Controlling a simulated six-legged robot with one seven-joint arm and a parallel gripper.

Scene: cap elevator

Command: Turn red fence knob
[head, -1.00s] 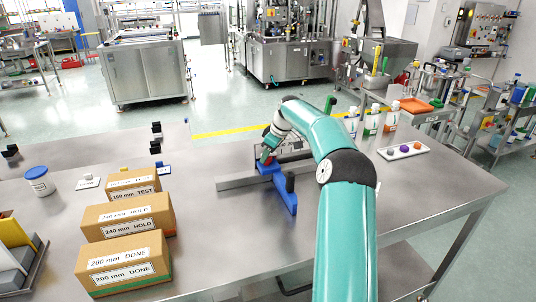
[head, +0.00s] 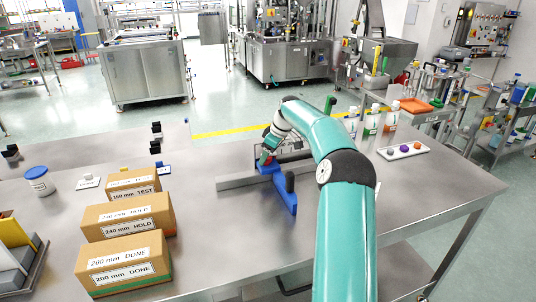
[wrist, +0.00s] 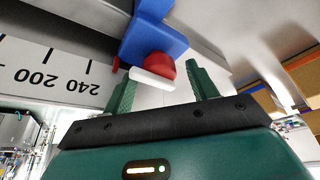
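The red fence knob (wrist: 161,66) with a white bar (wrist: 152,79) sits on the blue fence block (wrist: 152,38) in the wrist view. My gripper (wrist: 164,74) is open, its two green fingers on either side of the knob. The left finger is close to the white bar; a small gap shows between the knob and the right finger. Contact cannot be told. In the head view the blue fence (head: 284,192) lies across a grey rail (head: 236,183), and my gripper (head: 266,156) is at its far end, largely hiding the knob.
Labelled cardboard boxes (head: 125,262) stand left, with a blue-lidded tub (head: 39,181) behind. A white tray with colored caps (head: 404,151) and bottles (head: 371,121) are at right.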

